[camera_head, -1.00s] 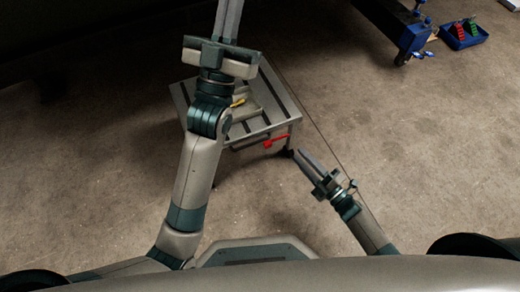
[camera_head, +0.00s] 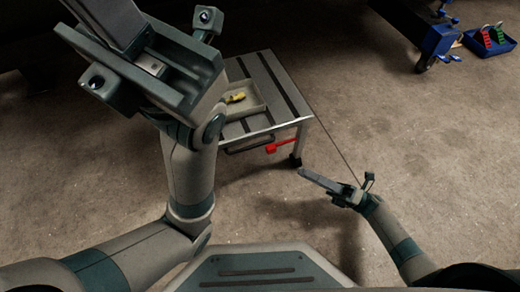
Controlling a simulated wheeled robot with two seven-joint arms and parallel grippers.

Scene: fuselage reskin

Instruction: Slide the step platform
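The step platform (camera_head: 283,86) stands upright on the concrete floor at centre, a grey top with dark strips. A red lever (camera_head: 284,146) and a dark bar handle (camera_head: 250,144) are on its near side. My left gripper (camera_head: 110,20) is large in the upper left, raised in front of the platform's left part and hiding it; its fingertips run out of the picture. My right gripper (camera_head: 318,180) is in front of the platform's near right leg, apart from it in the picture. Its fingers look together, with nothing between them.
A yellow-handled item (camera_head: 236,98) lies in a tray recess of the platform. A blue wheeled stand (camera_head: 437,40) is at the upper right, beside a blue bin (camera_head: 488,46) with red and green items. Floor to the right is clear. The upper left is dark.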

